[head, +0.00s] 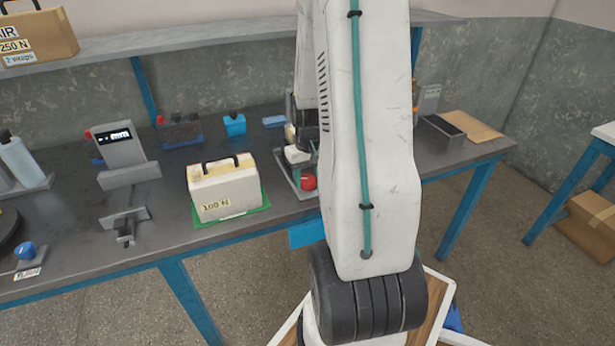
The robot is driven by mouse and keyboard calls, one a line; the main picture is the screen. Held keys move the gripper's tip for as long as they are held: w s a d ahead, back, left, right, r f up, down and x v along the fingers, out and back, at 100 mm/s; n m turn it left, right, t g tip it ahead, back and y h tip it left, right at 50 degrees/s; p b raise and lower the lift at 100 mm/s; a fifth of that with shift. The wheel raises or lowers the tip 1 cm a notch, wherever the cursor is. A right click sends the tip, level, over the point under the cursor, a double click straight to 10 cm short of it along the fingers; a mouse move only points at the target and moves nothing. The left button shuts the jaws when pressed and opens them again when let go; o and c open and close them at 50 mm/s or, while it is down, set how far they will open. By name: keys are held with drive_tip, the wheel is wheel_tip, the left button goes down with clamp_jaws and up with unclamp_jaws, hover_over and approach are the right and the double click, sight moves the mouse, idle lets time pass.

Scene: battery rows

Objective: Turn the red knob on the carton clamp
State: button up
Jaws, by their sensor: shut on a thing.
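The red knob (309,183) sits at the front of the carton clamp (286,171), a small grey fixture on the bench. My gripper (301,174) reaches down over the clamp from behind my upright arm. It is shut on the red knob, as far as can be seen. My arm hides the right side of the clamp and much of the gripper. The knob's turn angle cannot be read. A cream carton (222,189) with a dark handle and a 100 N label stands on a green mat (264,208) to the left, apart from the clamp.
A grey display unit (119,146) and a blue knob (25,251) are at the left. Blue items (235,124) lie along the back. A dark open box (441,133) is at the right. A shelf (230,34) overhangs the bench.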

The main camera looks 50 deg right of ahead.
drive_tip(key=m, duration=0.4)
drive_tip(key=shift+m, duration=0.3)
drive_tip(key=m, duration=0.3)
drive_tip(key=shift+m, duration=0.4)
drive_tip(key=m, duration=1.2)
drive_tip(key=shift+m, duration=0.3)
drive_tip(key=m, duration=0.3)
drive_tip(key=shift+m, duration=0.3)
drive_tip(key=m, duration=0.3)
drive_tip(key=shift+m, duration=0.3)
drive_tip(key=shift+w+m, duration=0.1)
drive_tip(key=shift+m, duration=1.6)
